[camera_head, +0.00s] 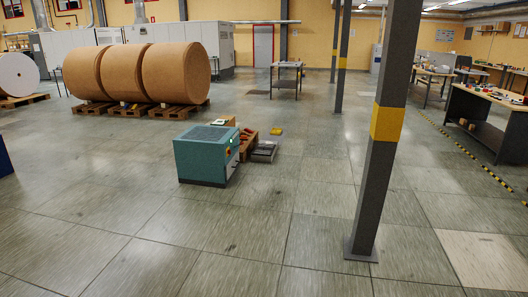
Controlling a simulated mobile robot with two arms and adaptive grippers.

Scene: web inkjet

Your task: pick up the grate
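No thing is clearly recognisable as a grate. A teal box-shaped machine (200,162) stands on the floor near the middle, with a dark panel (205,132) on its top that could be a grille. Just right of it are a brown wooden crate-like object (249,143) and a low grey object (264,151) lying on the floor; its details are too small to tell. A small yellow object (276,131) lies behind them. Neither of my grippers is in view.
A grey post (374,195) with a yellow band stands at the right front. Large brown paper rolls (176,73) sit on pallets (180,112) at the back left. A worktable (490,92) stands at the right, beyond striped floor tape. The foreground floor is clear.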

